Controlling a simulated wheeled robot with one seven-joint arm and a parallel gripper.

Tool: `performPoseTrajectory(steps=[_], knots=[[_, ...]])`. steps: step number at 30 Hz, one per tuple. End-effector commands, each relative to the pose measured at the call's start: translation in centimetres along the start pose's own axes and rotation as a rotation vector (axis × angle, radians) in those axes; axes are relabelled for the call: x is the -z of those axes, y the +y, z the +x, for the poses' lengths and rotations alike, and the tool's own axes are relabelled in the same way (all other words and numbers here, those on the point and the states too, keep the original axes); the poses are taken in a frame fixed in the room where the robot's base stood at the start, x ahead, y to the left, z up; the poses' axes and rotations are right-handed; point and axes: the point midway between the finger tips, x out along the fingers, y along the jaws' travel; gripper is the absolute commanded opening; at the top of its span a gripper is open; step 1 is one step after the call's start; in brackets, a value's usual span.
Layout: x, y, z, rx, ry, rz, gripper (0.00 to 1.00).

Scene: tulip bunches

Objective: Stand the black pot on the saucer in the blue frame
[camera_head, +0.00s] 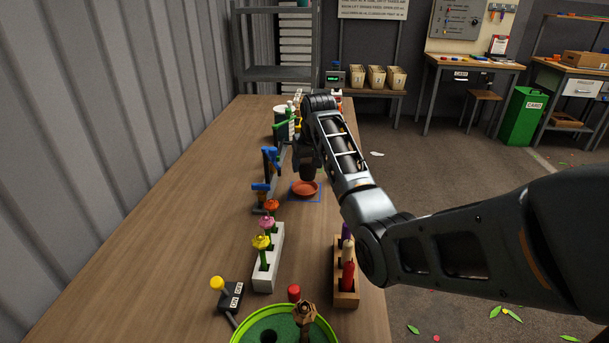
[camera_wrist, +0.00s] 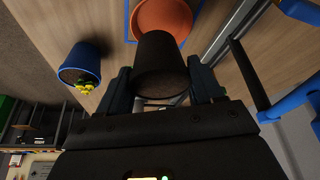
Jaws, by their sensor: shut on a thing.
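My gripper (camera_wrist: 160,84) is shut on the black pot (camera_wrist: 160,60), with a finger on each side of it. In the head view the black pot (camera_head: 307,173) hangs below my wrist, just above or behind the saucer (camera_head: 304,189). The terracotta saucer also shows in the wrist view (camera_wrist: 163,14), partly covered by the pot. The saucer lies inside the blue frame (camera_head: 320,200) on the table; the frame's edge also shows in the wrist view (camera_wrist: 127,22). I cannot tell how big the gap between pot and saucer is.
A blue pot with yellow flowers (camera_wrist: 82,68) stands near the frame. A blue-topped rack (camera_head: 262,188) is close on the left. A white block with flowers (camera_head: 266,270) and a wooden block with tulips (camera_head: 346,284) stand nearer. The table's left side is clear.

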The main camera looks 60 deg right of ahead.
Motion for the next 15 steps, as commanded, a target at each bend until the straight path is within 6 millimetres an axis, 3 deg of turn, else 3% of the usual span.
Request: performPoseTrajectory(steps=[15], knots=[[-1.5, -0.8, 4.2, 0.0, 0.0, 0.001, 0.28]])
